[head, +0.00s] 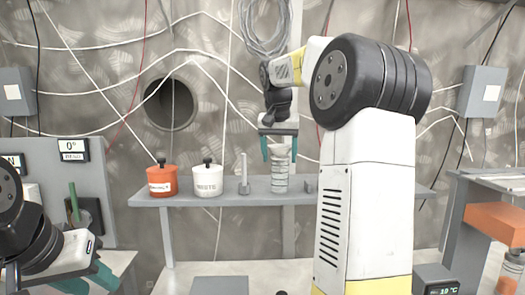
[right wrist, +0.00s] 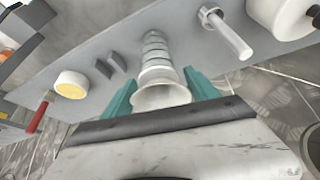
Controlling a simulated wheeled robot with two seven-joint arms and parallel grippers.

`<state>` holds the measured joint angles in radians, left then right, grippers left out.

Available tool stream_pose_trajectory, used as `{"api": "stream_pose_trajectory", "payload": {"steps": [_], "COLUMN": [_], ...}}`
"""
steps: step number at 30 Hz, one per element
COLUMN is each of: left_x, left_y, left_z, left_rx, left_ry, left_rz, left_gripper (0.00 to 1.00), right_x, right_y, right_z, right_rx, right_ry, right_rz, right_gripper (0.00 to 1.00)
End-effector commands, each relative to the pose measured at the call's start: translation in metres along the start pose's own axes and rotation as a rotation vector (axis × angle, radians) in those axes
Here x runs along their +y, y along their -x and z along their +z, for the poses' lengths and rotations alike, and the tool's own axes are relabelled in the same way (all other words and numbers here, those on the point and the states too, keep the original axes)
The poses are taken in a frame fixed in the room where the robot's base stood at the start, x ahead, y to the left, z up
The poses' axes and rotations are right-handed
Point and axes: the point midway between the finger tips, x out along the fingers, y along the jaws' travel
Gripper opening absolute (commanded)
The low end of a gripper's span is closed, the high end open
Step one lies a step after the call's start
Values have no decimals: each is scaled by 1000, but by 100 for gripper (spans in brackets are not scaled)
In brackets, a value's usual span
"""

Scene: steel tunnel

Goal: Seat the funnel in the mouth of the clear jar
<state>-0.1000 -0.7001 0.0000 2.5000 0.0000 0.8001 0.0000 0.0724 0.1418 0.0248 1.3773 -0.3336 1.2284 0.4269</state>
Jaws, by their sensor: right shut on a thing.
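A pale funnel (right wrist: 162,95) is between the teal fingers of my right gripper (right wrist: 168,101), its wide rim toward the wrist camera. In the head view my right gripper (head: 279,150) is shut on the funnel (head: 279,151) above the shelf. The clear, ringed jar (head: 280,180) stands upright on the shelf directly below; its ringed body also shows beyond the funnel in the right wrist view (right wrist: 154,42). I cannot tell whether the funnel's stem is inside the jar's mouth. My left gripper (head: 88,281) is at the lower left, fingers apart and empty, far from the jar.
On the grey shelf (head: 225,198), an orange canister (head: 161,182), a white canister (head: 207,182) and a metal post (head: 243,176) stand left of the jar. A small grey block (head: 310,186) is close to its right. My right arm hides the shelf's right part.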

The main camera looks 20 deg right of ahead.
Motion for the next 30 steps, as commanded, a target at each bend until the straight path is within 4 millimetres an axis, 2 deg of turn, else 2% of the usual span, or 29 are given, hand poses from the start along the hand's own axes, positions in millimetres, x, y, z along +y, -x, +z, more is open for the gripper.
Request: {"api": "stream_pose_trajectory", "payload": {"steps": [12, 13, 16, 26, 30], "left_x": [0, 0, 0, 0, 0], "left_y": [0, 0, 0, 0, 0], "left_z": [0, 0, 0, 0, 0], "left_rx": [0, 0, 0, 0, 0], "left_ry": [0, 0, 0, 0, 0], "left_rz": [0, 0, 0, 0, 0], "left_gripper": [36, 36, 36, 36, 36], "right_x": [0, 0, 0, 0, 0], "right_y": [-2, -2, -2, 0, 15], "right_z": [1, 1, 1, 1, 0], "right_rx": [1, 1, 1, 1, 3], "right_ry": [-1, -1, -1, -1, 0], "right_rz": [0, 0, 0, 0, -1], "right_gripper": [29, 74, 93, 93, 93]}}
